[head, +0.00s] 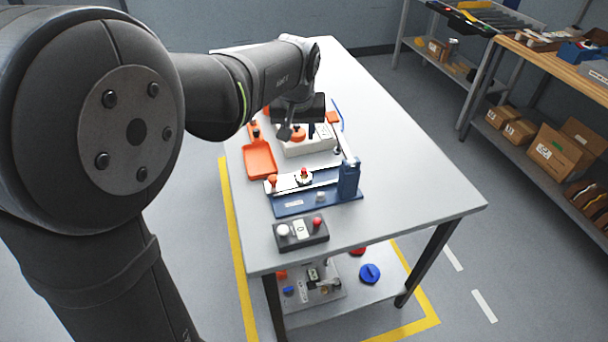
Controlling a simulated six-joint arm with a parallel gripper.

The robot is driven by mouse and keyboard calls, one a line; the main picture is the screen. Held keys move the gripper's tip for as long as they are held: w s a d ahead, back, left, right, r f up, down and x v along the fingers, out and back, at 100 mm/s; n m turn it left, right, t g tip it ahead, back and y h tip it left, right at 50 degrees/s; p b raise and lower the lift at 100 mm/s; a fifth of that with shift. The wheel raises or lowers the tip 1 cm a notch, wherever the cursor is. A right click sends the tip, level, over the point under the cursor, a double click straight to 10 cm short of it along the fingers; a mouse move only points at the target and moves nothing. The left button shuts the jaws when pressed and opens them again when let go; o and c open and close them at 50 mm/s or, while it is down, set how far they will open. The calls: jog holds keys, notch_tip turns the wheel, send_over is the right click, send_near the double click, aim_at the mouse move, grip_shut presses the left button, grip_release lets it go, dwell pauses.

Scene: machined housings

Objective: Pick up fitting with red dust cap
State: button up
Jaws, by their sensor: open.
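A small pale fitting with a red top (304,175) stands on the white bar of the blue fixture (290,207), near the middle of the table; it looks like the fitting with the red dust cap, though it is small in this view. My gripper (298,131) is open and points down over the white block (311,146) behind the fixture. An orange round part (297,135) shows just below the fingers; I cannot tell whether they touch it. The gripper is behind and above the red-topped fitting, apart from it.
An orange tray (260,161) lies left of the white block. A blue upright post (349,178) rises at the fixture's right end. A dark control box (302,233) with a red button sits in front. The table's right side (410,190) is clear.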

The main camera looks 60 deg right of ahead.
jog(key=s+m+h, duration=0.1)
jog(key=s, duration=0.1)
send_over(304, 169)
jog(key=s+a, duration=0.1)
jog(key=a, duration=0.1)
notch_tip(304, 169, down, 11)
jog(key=x, duration=0.4)
jog(key=shift+a+f, duration=0.1)
jog(key=shift+a, duration=0.1)
jog(key=shift+w+d+f, duration=0.15)
jog(key=shift+d+f, duration=0.1)
jog(key=shift+f, duration=0.35)
jog(key=shift+c, duration=0.2)
grip_shut()
